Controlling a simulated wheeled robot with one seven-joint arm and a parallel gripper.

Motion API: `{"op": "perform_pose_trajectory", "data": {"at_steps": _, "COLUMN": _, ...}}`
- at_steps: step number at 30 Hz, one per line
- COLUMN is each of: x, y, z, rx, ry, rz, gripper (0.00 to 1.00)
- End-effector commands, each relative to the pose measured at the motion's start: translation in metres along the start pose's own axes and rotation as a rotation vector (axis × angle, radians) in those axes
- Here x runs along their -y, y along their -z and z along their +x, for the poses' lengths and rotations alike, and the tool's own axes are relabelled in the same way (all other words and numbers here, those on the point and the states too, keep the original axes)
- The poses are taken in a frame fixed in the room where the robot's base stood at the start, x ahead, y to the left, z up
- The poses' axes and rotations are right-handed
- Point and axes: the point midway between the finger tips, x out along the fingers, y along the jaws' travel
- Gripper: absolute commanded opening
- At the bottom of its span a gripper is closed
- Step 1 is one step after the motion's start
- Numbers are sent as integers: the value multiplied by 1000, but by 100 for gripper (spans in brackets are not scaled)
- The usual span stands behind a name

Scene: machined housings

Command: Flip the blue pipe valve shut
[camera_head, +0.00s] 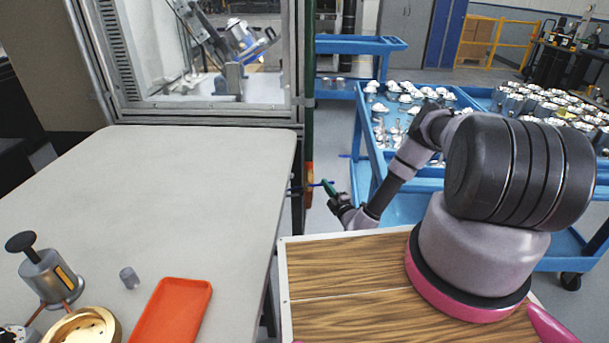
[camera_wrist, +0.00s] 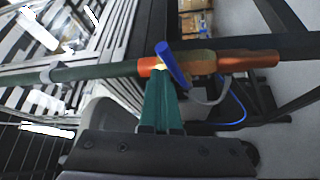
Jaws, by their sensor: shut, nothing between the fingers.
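The blue valve handle (camera_wrist: 174,66) sits on an orange-copper valve body (camera_wrist: 232,61) in the wrist view. In the head view the handle (camera_head: 319,184) sticks out sideways, across the line of the upright pipe, from the orange fitting (camera_head: 309,180). My gripper (camera_wrist: 161,82) has its green fingers shut and empty. Its tips are right beside the handle's left side in the wrist view; I cannot tell if they touch. In the head view my gripper (camera_head: 328,185) is just right of the fitting, at handle height.
The dark green pipe (camera_head: 309,80) runs along the machine frame beside the grey table (camera_head: 150,200). A blue cart (camera_head: 375,155) with metal parts stands behind my arm. A thin blue hose (camera_wrist: 238,108) hangs near the pipe.

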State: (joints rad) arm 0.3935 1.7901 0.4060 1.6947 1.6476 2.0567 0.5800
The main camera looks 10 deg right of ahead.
Motion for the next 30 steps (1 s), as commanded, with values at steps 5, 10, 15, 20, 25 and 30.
{"op": "perform_pose_trajectory", "data": {"at_steps": 5, "x": 10, "y": -6, "z": -4, "rx": 1, "ry": 0, "rz": -1, "gripper": 0}}
{"op": "perform_pose_trajectory", "data": {"at_steps": 10, "x": 17, "y": -10, "z": -6, "rx": 2, "ry": -6, "rz": 11, "gripper": 0}}
{"op": "perform_pose_trajectory", "data": {"at_steps": 15, "x": 22, "y": -11, "z": -7, "rx": 2, "ry": -42, "rz": 72, "gripper": 0}}
{"op": "perform_pose_trajectory", "data": {"at_steps": 20, "x": 26, "y": -13, "z": -9, "rx": 4, "ry": -56, "rz": 102, "gripper": 0}}
{"op": "perform_pose_trajectory", "data": {"at_steps": 25, "x": 29, "y": -13, "z": -10, "rx": 4, "ry": -59, "rz": 113, "gripper": 0}}
{"op": "perform_pose_trajectory", "data": {"at_steps": 30, "x": 30, "y": -13, "z": -11, "rx": 3, "ry": -58, "rz": 113, "gripper": 0}}
